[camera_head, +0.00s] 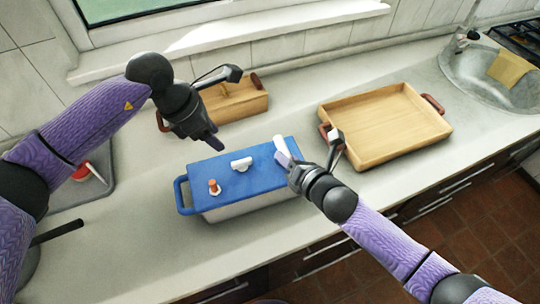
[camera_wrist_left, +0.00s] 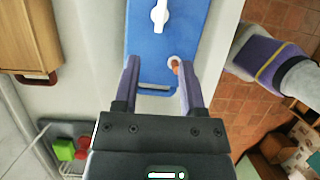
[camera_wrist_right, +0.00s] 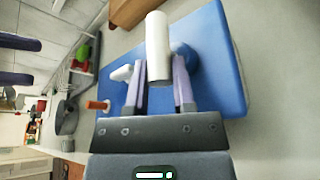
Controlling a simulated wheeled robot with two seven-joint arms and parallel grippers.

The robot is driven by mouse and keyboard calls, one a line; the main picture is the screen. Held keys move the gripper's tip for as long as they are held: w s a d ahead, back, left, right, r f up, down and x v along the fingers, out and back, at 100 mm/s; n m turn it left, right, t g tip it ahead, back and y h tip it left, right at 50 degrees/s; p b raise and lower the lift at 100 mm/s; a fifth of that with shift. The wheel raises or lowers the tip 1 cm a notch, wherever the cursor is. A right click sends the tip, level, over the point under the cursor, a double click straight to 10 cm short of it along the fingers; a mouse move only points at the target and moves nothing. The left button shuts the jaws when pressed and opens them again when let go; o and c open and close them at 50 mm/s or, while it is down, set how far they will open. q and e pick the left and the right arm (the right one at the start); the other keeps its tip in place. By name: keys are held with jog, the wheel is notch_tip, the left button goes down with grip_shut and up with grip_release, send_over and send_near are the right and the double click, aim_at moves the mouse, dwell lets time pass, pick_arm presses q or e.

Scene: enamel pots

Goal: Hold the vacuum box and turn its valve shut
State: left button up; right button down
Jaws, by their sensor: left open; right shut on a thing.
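The vacuum box has a blue lid (camera_head: 255,180) and a pale body (camera_head: 262,203), and sits on the counter. A white lever-like fitting (camera_head: 241,164) is mid-lid, and an orange knob on a white ring (camera_head: 214,187) is near its left end. I cannot tell which is the valve. My right gripper (camera_wrist_right: 161,90) is shut on an upright white cylinder (camera_wrist_right: 157,45) at the lid's right end. My left gripper (camera_wrist_left: 156,75) is open and empty above the box's left end, with the orange knob near one finger in the left wrist view (camera_wrist_left: 174,65) and the blue end handle (camera_wrist_left: 157,92) below.
A wooden tray (camera_head: 385,122) with red handles stands right of the box. A smaller wooden box (camera_head: 235,101) stands behind my left gripper. A grey tray (camera_head: 92,185) with a red item lies at left. The counter in front of the box is a narrow clear strip.

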aim_at(241, 161)
pick_arm(q)
jog(key=shift+m, duration=0.3)
jog(key=x, duration=1.1)
jog(key=shift+d+f, duration=0.2)
grip_shut()
